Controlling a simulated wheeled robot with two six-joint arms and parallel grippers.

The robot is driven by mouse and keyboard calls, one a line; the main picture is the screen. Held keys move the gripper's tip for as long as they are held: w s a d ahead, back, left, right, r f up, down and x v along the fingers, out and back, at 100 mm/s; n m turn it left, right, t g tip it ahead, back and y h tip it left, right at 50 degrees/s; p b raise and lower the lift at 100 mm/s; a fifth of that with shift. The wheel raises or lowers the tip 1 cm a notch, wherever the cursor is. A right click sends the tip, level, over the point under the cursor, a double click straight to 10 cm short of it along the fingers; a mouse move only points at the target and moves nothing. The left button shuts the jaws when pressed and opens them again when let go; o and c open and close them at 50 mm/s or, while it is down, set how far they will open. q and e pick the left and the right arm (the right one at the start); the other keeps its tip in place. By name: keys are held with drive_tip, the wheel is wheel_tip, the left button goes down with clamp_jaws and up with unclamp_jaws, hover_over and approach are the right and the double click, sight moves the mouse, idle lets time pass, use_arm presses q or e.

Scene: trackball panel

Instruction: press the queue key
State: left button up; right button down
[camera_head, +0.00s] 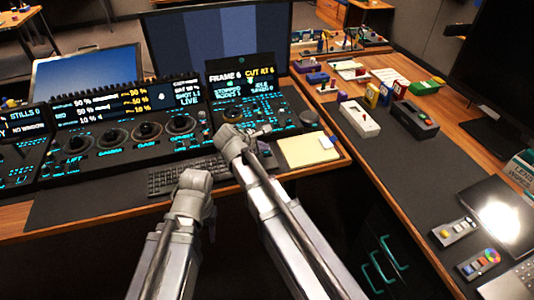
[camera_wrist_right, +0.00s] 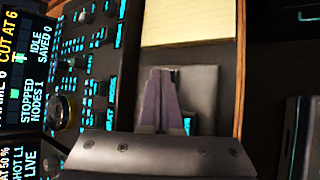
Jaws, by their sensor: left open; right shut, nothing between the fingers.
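The right-hand control panel (camera_head: 262,108) stands on the desk with rows of cyan-labelled keys and a screen reading FRAME 6 and CUT AT 6. It also fills the left of the right wrist view (camera_wrist_right: 85,45). I cannot read which key is the queue key. My right gripper (camera_head: 250,130) is at the panel's front edge, and its fingers (camera_wrist_right: 160,75) are shut and empty.
A keyboard (camera_head: 180,176) lies in front of the panels. A yellow notepad (camera_head: 302,150) is right of my right gripper; it also shows in the wrist view (camera_wrist_right: 188,22). More panels with dials (camera_head: 120,135) extend left. The right desk holds a white box (camera_head: 360,118) and small devices.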

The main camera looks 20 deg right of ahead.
sight(264, 154)
drive_tip(key=shift+f+b, duration=0.55)
drive_tip(key=shift+b, duration=0.05)
idle(0.5)
drive_tip(key=shift+r, duration=0.1)
drive_tip(key=shift+r+p, duration=0.9)
drive_tip(key=shift+p, duration=0.1)
wheel_tip(264, 154, up, 5)
drive_tip(key=p, duration=0.5)
idle(0.6)
